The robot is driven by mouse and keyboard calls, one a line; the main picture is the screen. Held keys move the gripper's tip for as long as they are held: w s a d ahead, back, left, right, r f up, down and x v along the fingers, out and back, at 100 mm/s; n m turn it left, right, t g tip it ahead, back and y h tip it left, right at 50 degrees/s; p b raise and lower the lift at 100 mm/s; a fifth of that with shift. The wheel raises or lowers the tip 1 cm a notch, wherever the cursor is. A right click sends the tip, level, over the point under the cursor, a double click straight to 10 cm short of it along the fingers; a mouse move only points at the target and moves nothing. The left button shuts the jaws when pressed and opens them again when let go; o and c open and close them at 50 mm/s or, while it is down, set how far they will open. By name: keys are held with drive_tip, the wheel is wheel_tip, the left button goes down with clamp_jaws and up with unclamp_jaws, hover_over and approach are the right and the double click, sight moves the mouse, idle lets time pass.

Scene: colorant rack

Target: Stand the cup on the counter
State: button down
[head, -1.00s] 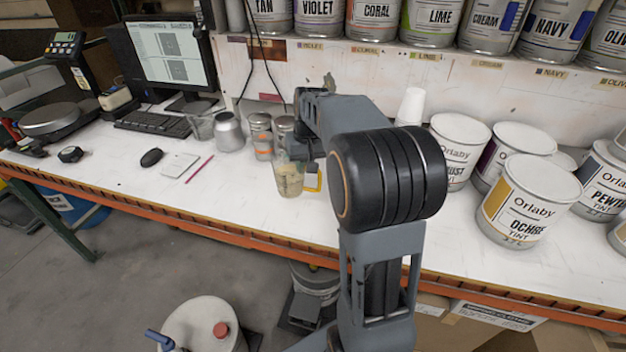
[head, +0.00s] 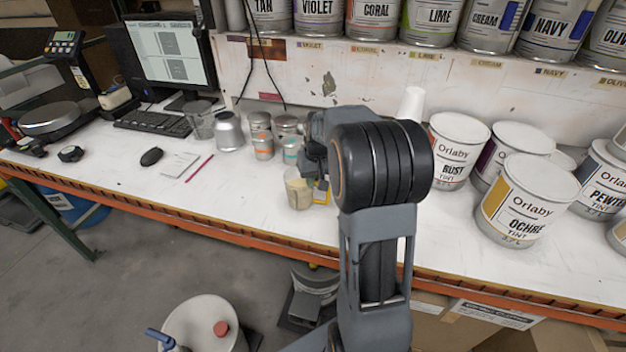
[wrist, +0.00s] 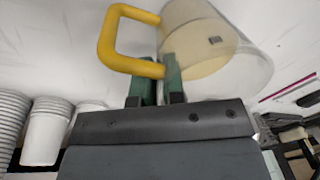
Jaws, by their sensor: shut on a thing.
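The cup (head: 298,190) is clear, with a cream-coloured lower part and a yellow handle. In the head view it looks about upright over the front middle of the counter (head: 240,205). Whether its base touches the counter I cannot tell. My gripper (head: 320,186) is to the right of the cup, partly hidden by my own arm. In the wrist view the green fingertips of my gripper (wrist: 160,84) are shut on the yellow handle (wrist: 108,42), and the cup (wrist: 205,45) is beyond them at the upper right.
A red pencil (head: 200,168) and white pad (head: 179,165) lie to the left. Large paint tins (head: 528,200) fill the right. The counter left of the cup is clear up to its front edge.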

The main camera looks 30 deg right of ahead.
drive_tip(key=shift+f, duration=0.1)
drive_tip(key=c, duration=1.2)
unclamp_jaws()
wheel_tip(320, 180, up, 11)
drive_tip(key=s, duration=0.1)
drive_tip(key=s+a+f+t, duration=0.1)
drive_tip(key=s+a, duration=0.3)
drive_tip(key=s, duration=0.1)
drive_tip(key=s+a+f+n+t, duration=0.1)
drive_tip(key=s+a+f, duration=0.1)
drive_tip(key=s+a, duration=0.3)
drive_tip(key=s+a+f+n, duration=0.1)
drive_tip(key=s+a+f, duration=0.1)
drive_tip(key=s+a, duration=0.3)
drive_tip(key=shift+s+t+h, duration=0.4)
drive_tip(key=shift+s, duration=0.4)
